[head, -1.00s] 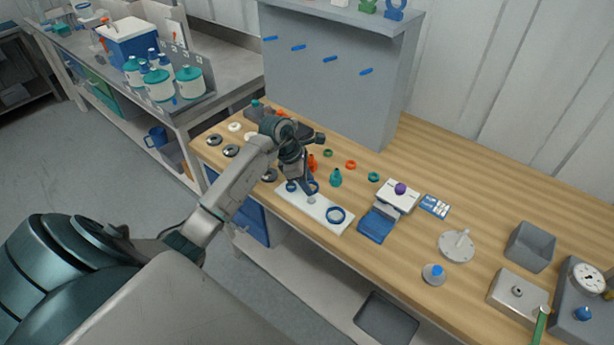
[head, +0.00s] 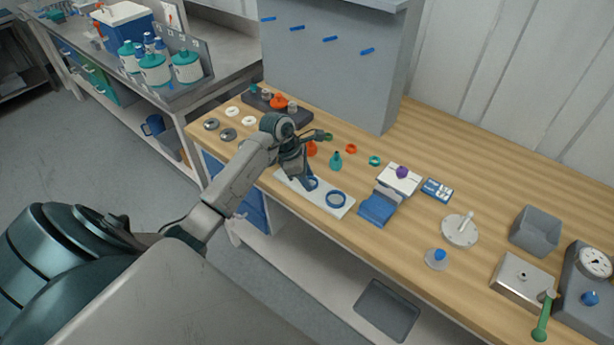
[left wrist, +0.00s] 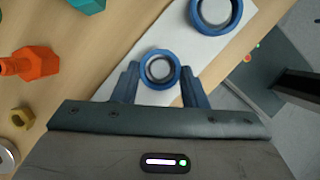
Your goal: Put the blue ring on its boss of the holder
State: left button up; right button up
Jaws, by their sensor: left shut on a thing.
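The blue ring (left wrist: 147,78) is between the two fingers of my left gripper (left wrist: 160,88), which is shut on it. In the left wrist view a grey round boss (left wrist: 160,69) shows inside the ring's opening, so the ring is around or right above it. I cannot tell whether it rests on the plate. The holder is a white plate (head: 318,196) near the bench's front edge. A larger blue ring (head: 336,199) sits at its right end, and it also shows in the left wrist view (left wrist: 196,21). My gripper hides the holder's left end in the head view.
Small teal (head: 375,160) and orange (head: 351,148) rings lie farther back. The bench's front edge is close to the holder.

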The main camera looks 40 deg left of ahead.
pick_arm(q)
jog(key=o, duration=1)
jog(key=shift+o, duration=0.2)
jog(key=b+v, duration=0.3)
jog(key=v, duration=0.8)
jog(key=shift+b, duration=0.35)
jog(key=shift+f, duration=0.1)
